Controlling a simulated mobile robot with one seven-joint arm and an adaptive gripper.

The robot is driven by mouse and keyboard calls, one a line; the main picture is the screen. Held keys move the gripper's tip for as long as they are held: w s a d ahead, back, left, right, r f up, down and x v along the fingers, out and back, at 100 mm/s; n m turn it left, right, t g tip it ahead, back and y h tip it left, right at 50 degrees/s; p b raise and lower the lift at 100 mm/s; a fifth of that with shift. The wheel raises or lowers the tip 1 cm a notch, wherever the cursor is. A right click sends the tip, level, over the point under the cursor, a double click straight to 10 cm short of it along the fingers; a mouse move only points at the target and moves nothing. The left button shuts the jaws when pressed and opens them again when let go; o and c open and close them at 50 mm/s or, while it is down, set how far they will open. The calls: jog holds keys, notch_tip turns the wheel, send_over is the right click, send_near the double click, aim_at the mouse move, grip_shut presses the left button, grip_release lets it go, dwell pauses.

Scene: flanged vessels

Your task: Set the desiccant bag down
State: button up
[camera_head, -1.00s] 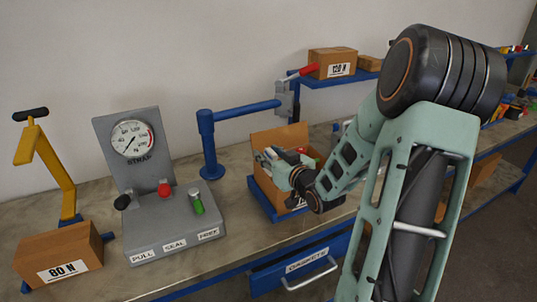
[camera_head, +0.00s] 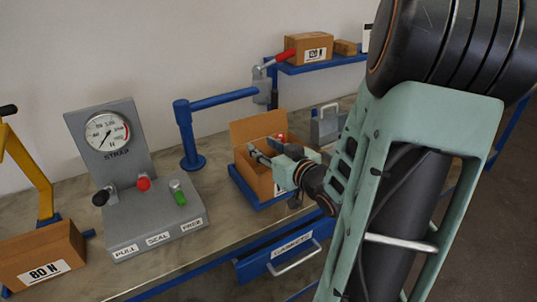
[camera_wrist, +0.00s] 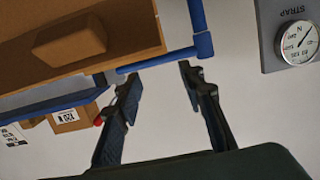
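My gripper (camera_head: 258,153) is at the open cardboard carton (camera_head: 262,182), over its opening, in the head view. In the wrist view the two fingers of my gripper (camera_wrist: 161,77) stand apart with a clear gap and nothing visible between them. I cannot make out a desiccant bag in either view. A tan block-like shape (camera_wrist: 70,38) shows against a brown cardboard surface at the top left of the wrist view; I cannot tell what it is. Most of the carton's contents are hidden by my gripper and the carton wall.
The carton sits on a blue tray (camera_head: 242,188). A grey gauge panel (camera_head: 158,218) stands left of it, with a blue post (camera_head: 186,135) behind. A box marked 80 N (camera_head: 42,258) lies at far left. A grey case (camera_head: 328,125) stands right of the carton.

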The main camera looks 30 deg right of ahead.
jog(key=shift+s+f+b, duration=0.1)
jog(key=shift+s+b, duration=0.8)
jog(key=shift+b, duration=1.25)
jog(key=shift+s+b, duration=0.3)
jog(key=shift+b, duration=0.2)
jog(key=shift+r, duration=0.2)
